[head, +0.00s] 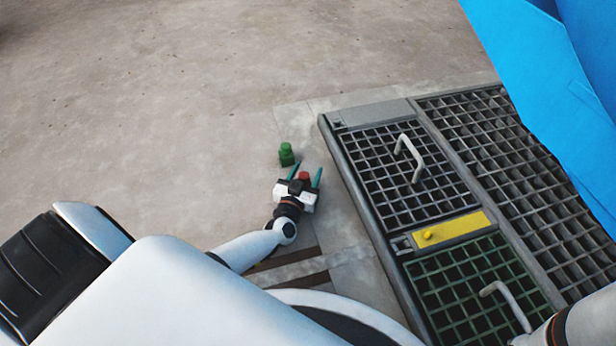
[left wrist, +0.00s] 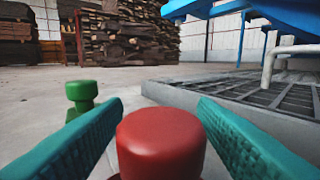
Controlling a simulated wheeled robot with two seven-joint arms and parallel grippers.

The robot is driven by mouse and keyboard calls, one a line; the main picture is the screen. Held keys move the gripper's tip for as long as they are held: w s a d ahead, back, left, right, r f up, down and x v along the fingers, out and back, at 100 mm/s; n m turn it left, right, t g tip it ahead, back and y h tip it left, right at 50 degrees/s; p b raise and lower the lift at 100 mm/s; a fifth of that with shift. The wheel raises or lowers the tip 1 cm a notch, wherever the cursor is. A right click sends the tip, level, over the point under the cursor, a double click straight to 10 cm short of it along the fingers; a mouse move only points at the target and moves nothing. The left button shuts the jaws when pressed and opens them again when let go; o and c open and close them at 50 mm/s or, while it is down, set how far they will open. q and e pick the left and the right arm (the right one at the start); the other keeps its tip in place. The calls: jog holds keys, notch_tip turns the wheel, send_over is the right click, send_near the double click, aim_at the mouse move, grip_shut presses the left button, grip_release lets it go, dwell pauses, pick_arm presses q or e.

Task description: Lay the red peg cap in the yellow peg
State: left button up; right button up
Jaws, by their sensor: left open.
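The red peg cap (head: 304,176) stands on the concrete floor, left of the metal grate. In the left wrist view the red cap (left wrist: 161,141) is large and close, with its lower part cut off by the frame edge. My left gripper (head: 306,172) is open, with its teal fingers on either side of the cap; I cannot tell whether they touch it. The yellow peg (head: 428,235) is a small round knob on a yellow plate (head: 462,225) set in the grate, to the right of my left gripper. My right gripper is not in view.
A green peg cap (head: 286,155) stands just beyond my left gripper. Raised grates with a light handle (head: 408,157) and another handle (head: 505,300) lie to the right. A large blue structure (head: 560,90) fills the upper right. Floor beyond is clear.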

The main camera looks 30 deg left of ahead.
pick_arm(q)
jog(key=shift+w, duration=0.1)
jog(key=c, duration=1)
jog(key=shift+c, duration=0.2)
jog(key=shift+r, duration=0.15)
